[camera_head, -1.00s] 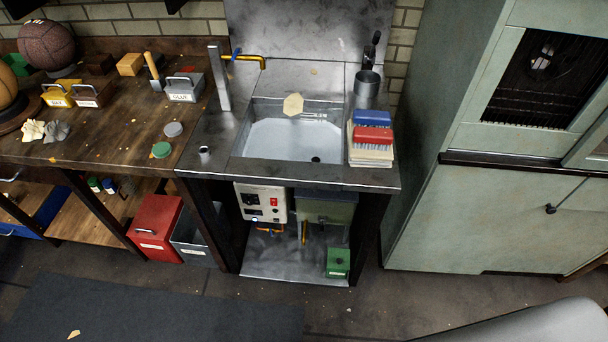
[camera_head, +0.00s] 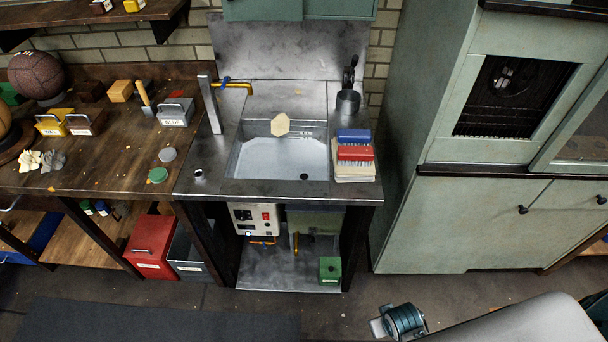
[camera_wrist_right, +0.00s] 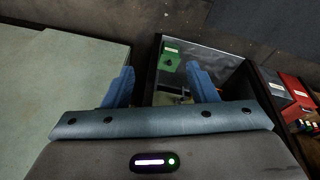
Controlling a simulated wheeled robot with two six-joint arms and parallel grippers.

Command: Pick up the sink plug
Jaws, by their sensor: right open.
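The steel sink (camera_head: 282,157) stands at the middle of the head view, with a dark round drain (camera_head: 304,177) in its floor. A small, short metal cylinder (camera_head: 199,174) stands on the counter left of the basin. It may be the sink plug, but it is too small to tell. My right gripper (camera_wrist_right: 160,84) shows in the right wrist view with its two blue fingers apart and nothing between them. It faces the floor area and the lower shelf under the sink. My left gripper is not in view.
A red and a blue brush (camera_head: 354,152) lie on a pale stack right of the basin. A dark cup (camera_head: 348,102) stands behind them. A wooden workbench (camera_head: 110,170) is at left, a pale green cabinet (camera_head: 450,215) at right. A green box (camera_head: 330,269) sits below the sink.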

